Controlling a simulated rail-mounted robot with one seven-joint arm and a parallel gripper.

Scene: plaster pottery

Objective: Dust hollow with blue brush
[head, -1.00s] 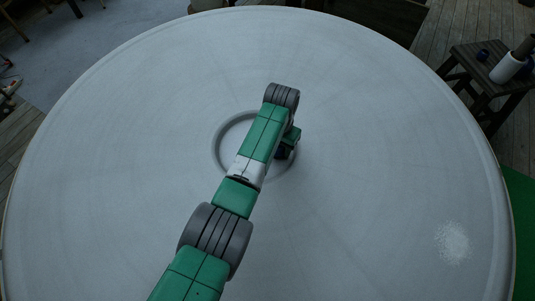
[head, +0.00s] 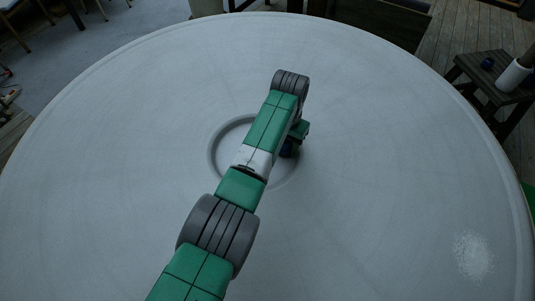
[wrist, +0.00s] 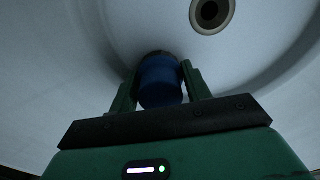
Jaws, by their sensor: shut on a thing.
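The blue brush (wrist: 160,82) is upright between the two fingers of my gripper (wrist: 158,88) in the wrist view, and the jaws are shut on it. In the head view a small dark blue part of the brush (head: 288,149) shows under my wrist. The brush's tip is at or close to the white plaster surface; I cannot tell whether it touches. The round hollow (head: 217,155) lies in the middle of the plaster disc. My arm covers much of it, and my gripper is over its right side.
The wide white plaster disc (head: 390,150) fills most of the head view and is mostly bare. A patch of white powder (head: 473,257) lies at its right. A dark stool (head: 482,72) holds a white roll (head: 513,76). The wrist view shows a dark-centred ring (wrist: 211,13) in the plaster.

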